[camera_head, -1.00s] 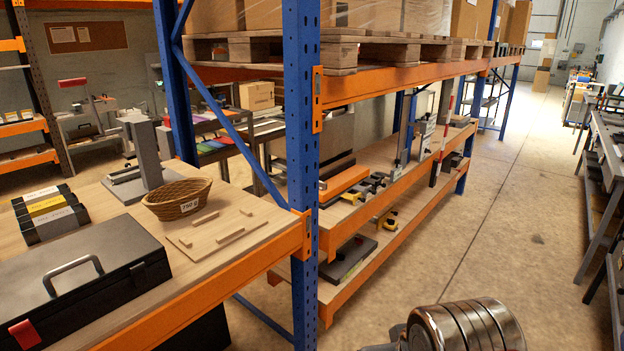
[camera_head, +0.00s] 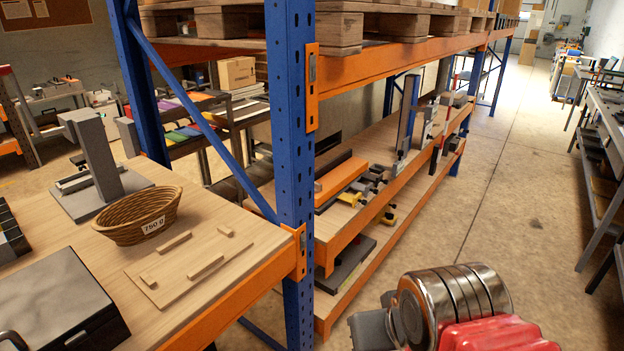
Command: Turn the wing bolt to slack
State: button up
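I cannot make out a wing bolt in this view. A grey upright stand (camera_head: 92,155) on a flat base stands at the back of the wooden shelf on the left; no bolt can be told on it. A ribbed metal cylinder (camera_head: 455,305) with a red part (camera_head: 497,335) and a dark grey block shows at the bottom right, seemingly part of my own arm. No gripper fingers can be made out.
A wicker basket (camera_head: 137,217) marked 750 g, a wooden board (camera_head: 185,262) with small strips and a dark case (camera_head: 55,305) lie on the left shelf. A blue rack post (camera_head: 294,170) stands in front. The aisle floor (camera_head: 530,220) on the right is clear.

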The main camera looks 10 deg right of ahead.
aim_at(318, 186)
jog(key=z, duration=1.25)
jog(key=i, duration=1.7)
jog(key=u, duration=0.7)
